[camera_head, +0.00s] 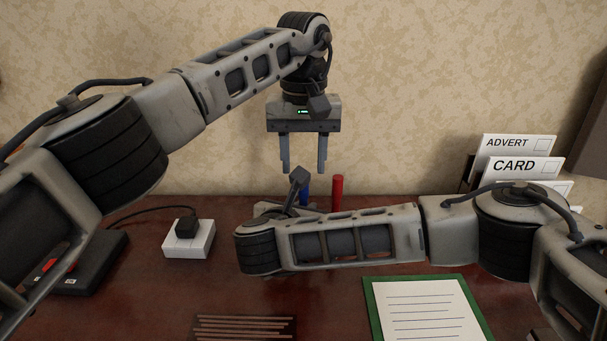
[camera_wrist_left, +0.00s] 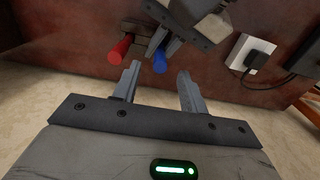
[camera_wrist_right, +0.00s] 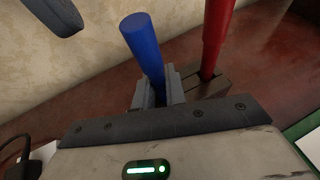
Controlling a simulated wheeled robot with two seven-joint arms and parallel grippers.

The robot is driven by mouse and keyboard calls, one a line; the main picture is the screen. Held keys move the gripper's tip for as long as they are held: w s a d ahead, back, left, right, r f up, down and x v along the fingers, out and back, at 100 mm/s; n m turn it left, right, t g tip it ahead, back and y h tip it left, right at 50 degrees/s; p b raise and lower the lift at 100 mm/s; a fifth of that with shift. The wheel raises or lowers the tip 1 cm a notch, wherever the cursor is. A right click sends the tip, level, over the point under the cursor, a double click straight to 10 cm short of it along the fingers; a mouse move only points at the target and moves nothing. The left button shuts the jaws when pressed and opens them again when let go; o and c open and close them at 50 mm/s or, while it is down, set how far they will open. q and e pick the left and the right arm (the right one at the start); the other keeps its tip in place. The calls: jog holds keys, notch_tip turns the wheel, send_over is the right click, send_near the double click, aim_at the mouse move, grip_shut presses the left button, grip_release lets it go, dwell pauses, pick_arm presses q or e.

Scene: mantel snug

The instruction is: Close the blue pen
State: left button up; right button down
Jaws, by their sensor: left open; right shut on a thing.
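The blue pen (camera_head: 305,192) stands upright above the desk, partly hidden by my right arm in the head view. It also shows in the left wrist view (camera_wrist_left: 160,62) and the right wrist view (camera_wrist_right: 143,45). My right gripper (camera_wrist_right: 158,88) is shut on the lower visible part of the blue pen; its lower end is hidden. My left gripper (camera_head: 303,170) is open and empty, pointing down above the blue pen and apart from it. In the left wrist view the pen's end lies between the left fingers' lines. I cannot make out a separate cap.
A red pen (camera_head: 337,192) stands close to the right of the blue pen, in a dark block (camera_wrist_right: 208,85). A white socket box (camera_head: 190,238) with a plug is at left. A green clipboard (camera_head: 369,300) lies front right. A card rack (camera_head: 515,165) stands back right.

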pick_arm(q)
jog(key=shift+r, duration=1.6)
pick_arm(e)
jog(key=c, duration=1.4)
grip_release()
jog(key=shift+o, duration=0.2)
pick_arm(q)
jog(key=shift+f, duration=0.25)
notch_tip(320, 180, up, 3)
jog(key=shift+r+p, duration=0.1)
jog(key=shift+p, duration=1.15)
pick_arm(e)
jog(key=v, duration=1.6)
